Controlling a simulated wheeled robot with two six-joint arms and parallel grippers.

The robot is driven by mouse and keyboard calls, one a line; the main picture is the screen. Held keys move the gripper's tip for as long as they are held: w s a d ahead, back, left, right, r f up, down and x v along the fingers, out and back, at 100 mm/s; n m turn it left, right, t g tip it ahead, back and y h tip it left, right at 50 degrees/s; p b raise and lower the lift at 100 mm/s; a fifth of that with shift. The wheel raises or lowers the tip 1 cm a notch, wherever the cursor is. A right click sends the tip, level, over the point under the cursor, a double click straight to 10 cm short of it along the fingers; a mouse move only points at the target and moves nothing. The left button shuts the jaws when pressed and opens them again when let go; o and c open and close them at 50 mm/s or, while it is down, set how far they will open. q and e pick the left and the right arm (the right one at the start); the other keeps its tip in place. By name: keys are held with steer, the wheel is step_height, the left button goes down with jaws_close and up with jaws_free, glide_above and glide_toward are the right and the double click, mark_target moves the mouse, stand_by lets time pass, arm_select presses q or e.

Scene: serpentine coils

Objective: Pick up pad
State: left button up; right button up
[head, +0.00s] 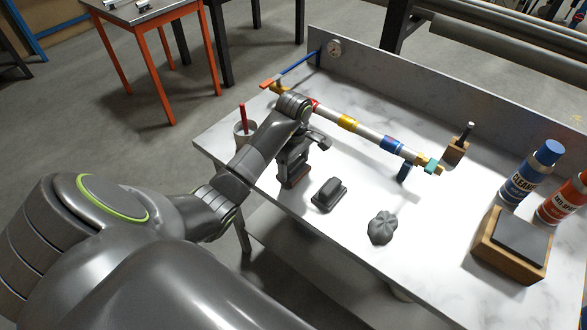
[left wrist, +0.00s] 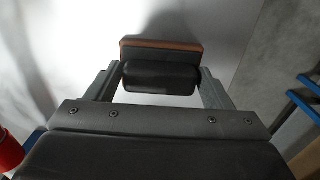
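The pad, a dark block with a reddish-brown layer, shows between my left fingers in the left wrist view (left wrist: 160,78). In the head view its brown lower part (head: 294,183) shows just below my left gripper (head: 293,170), near the table's front left. The fingers lie close against both ends of the dark part, with no clear gap. I cannot tell whether the pad touches the table. My right gripper is not in view.
On the white table (head: 440,245) stand a dark block (head: 329,194), a grey crumpled lump (head: 382,228), a cup (head: 243,133), a wooden box (head: 511,248) and bottles (head: 531,171). A banded tube (head: 368,137) runs behind the gripper. The front middle has free room.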

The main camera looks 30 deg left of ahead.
mark_target(294, 163)
arm_select(q)
steer(key=shift+c, duration=1.3)
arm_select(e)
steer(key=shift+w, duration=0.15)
arm_select(q)
steer(key=shift+r, duration=0.1)
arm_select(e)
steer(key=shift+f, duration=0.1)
arm_select(q)
steer(key=shift+r, duration=0.3)
step_height(294, 163, up, 2)
steer(key=shift+r, duration=0.25)
step_height(294, 163, up, 6)
steer(key=p, duration=0.5)
steer(key=shift+f, duration=0.15)
steer(key=shift+r+p, duration=0.5)
steer(key=shift+p, duration=0.25)
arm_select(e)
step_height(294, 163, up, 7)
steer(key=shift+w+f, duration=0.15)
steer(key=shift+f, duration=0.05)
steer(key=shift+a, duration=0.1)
